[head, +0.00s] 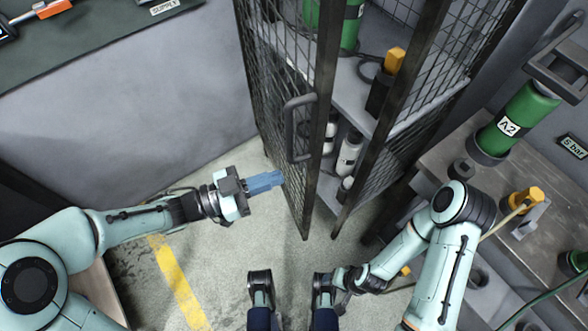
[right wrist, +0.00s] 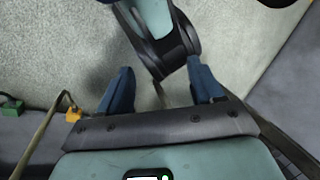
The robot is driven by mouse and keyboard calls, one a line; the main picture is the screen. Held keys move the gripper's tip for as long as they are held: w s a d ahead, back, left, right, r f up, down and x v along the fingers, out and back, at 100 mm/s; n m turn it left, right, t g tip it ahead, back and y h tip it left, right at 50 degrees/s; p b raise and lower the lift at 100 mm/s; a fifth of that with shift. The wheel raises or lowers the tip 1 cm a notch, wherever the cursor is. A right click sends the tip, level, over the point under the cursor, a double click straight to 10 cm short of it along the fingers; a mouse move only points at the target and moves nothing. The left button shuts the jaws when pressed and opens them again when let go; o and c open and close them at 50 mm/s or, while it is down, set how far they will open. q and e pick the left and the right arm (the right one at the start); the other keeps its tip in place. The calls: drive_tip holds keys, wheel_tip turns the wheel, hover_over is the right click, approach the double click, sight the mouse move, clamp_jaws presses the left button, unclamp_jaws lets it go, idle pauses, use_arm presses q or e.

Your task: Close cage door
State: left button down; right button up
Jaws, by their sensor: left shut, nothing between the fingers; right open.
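The cage door (head: 279,95) is a dark-framed mesh panel, standing ajar. Its grey pull handle (head: 290,130) is near its right edge. A gap between that edge and the cage post (head: 398,95) shows the shelves inside. My left gripper (head: 279,180) is shut and empty, its blue fingertips at the lower part of the door, left of and below the handle. I cannot tell whether they touch the mesh. My right gripper (right wrist: 160,68) is open in the right wrist view, low and away from the door, with a teal and dark part of my own body beyond its fingers.
Inside the cage are white bottles (head: 347,155), a green cylinder (head: 350,25) and a yellow-topped item (head: 394,60). At right, a bench (head: 452,155) carries a green A2 cylinder (head: 515,120). A yellow stripe (head: 180,285) marks the floor. A dark counter (head: 95,45) is at upper left.

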sight(308, 167)
use_arm(q)
drive_tip(key=shift+b+x, duration=0.3)
drive_tip(key=shift+x, duration=2.45)
use_arm(e)
drive_tip(key=shift+w+d+f, duration=0.25)
drive_tip(key=shift+w+f, duration=0.2)
drive_tip(key=shift+w, duration=0.1)
